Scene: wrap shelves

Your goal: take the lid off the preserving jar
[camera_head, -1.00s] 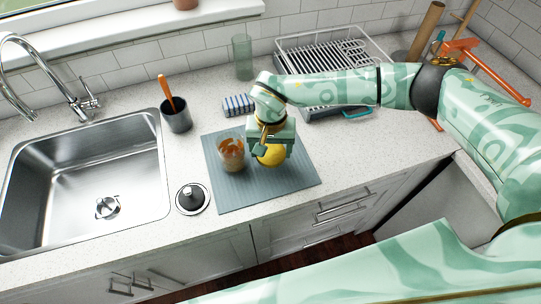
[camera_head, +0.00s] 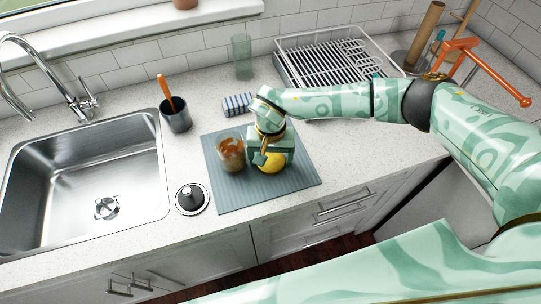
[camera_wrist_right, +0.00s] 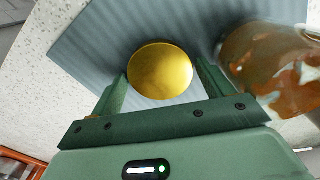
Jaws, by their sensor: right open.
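The preserving jar (camera_head: 231,156) is clear glass with orange-brown contents. It stands upright on the grey-blue mat (camera_head: 236,198), with no lid seen on its top. It shows blurred at the right of the right wrist view (camera_wrist_right: 275,66). The round gold lid (camera_head: 271,163) is on the mat, right of the jar; it shows as a gold disc in the right wrist view (camera_wrist_right: 160,71). My right gripper (camera_head: 266,157) is open, pointing down at the lid, its fingers either side of it (camera_wrist_right: 163,82). My left gripper is out of view.
A dark disc with a knob (camera_head: 192,198) lies left of the mat beside the sink (camera_head: 85,195). Behind are a dark cup (camera_head: 176,120), a striped sponge (camera_head: 238,104), a green glass (camera_head: 242,57) and a dish rack (camera_head: 338,58). The mat's front is bare.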

